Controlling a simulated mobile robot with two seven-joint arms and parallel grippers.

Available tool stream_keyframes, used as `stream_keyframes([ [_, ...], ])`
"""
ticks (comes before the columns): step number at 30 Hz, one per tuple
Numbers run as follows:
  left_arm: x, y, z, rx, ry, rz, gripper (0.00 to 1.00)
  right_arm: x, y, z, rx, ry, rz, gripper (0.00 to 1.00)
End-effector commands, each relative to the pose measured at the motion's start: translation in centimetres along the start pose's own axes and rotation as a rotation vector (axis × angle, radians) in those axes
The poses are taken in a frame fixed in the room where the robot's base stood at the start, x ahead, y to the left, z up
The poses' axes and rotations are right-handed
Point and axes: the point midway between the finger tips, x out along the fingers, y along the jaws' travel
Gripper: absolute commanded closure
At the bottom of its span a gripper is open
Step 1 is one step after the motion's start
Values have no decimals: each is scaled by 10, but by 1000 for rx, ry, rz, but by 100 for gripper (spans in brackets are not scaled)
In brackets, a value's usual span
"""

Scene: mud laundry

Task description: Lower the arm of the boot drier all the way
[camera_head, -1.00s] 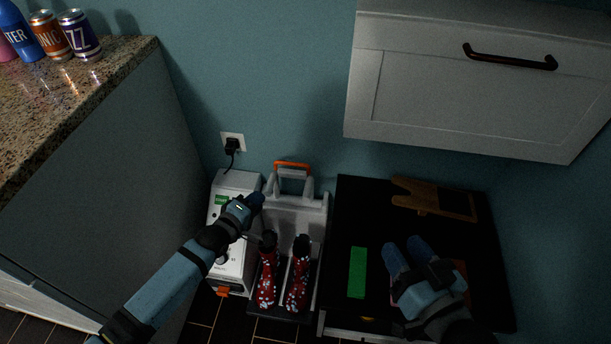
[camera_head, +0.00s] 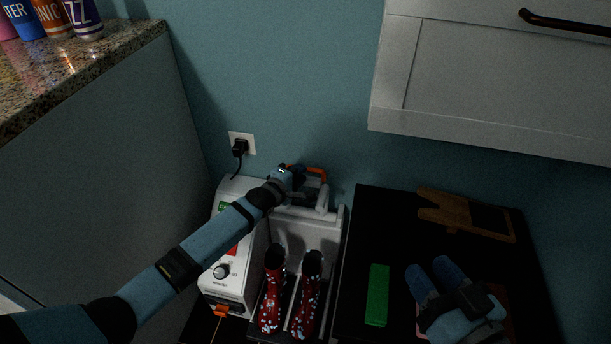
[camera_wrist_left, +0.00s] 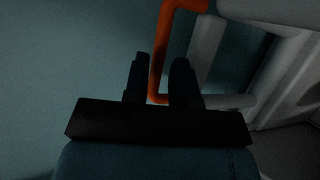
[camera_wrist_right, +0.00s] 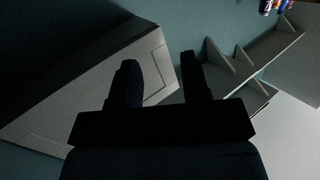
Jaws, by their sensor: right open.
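The boot drier (camera_head: 232,285) is a white box with a dial, a red switch and a green display, joined to a grey bay on its right. Its arm (camera_head: 322,208), a grey frame topped by an orange handle (camera_head: 318,174), stands raised at the back. In the left wrist view the orange bar (camera_wrist_left: 160,50) passes between the fingers of my left gripper (camera_wrist_left: 160,80), which are drawn in close around it. In the head view my left gripper (camera_head: 290,178) covers the handle's left part. My right gripper (camera_head: 432,280) is open and empty above the black top, well right of the drier.
Two red patterned boots (camera_head: 273,290) stand in the bay. A granite counter (camera_head: 80,60) is at left; a white cabinet (camera_head: 480,80) hangs at upper right.

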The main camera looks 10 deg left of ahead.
Motion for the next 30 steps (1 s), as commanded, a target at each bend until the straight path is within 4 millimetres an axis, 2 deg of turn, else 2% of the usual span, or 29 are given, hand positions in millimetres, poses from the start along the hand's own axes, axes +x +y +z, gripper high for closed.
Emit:
stream_keyframes([
  [1,10,-3,0,1,0,1,76,2,3,3,-26,14,0,57],
  [6,28,-1,0,0,-1,1,76,4,7,-1,-83,46,3,57],
  [17,33,0,0,0,0,0,76,4,9,-3,-106,54,5,57],
  [18,33,0,0,0,0,0,78,4,9,-3,-106,54,5,57],
  [21,33,0,0,0,0,0,100,4,9,-3,-105,54,4,57],
  [30,31,0,1,-1,0,-1,100,4,8,-5,-101,54,3,57],
])
